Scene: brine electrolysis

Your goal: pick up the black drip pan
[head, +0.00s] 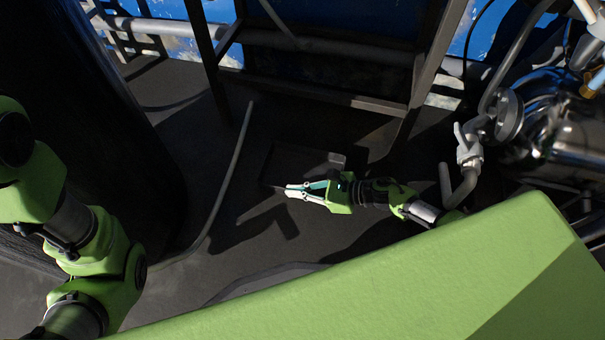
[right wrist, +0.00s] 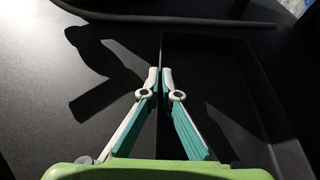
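The black drip pan (head: 337,158) lies on the dark floor near the middle of the head view, hard to make out in shadow. In the right wrist view the pan (right wrist: 210,75) fills the right half, empty, with low walls. My right gripper (head: 287,190) is at the pan's near left side. In the right wrist view the fingertips (right wrist: 160,73) have closed together with the thin pan wall between them, one finger inside the pan and one outside. The pan appears to rest flat on the floor. My left arm shows at the left, but its gripper is outside the view.
A thin grey hose (head: 231,165) runs along the floor left of the pan. A large dark cylinder (head: 110,120) stands at the left. A metal frame (head: 310,95) rises behind the pan. Pipes, a valve (head: 468,150) and a shiny tank (head: 550,130) are at the right.

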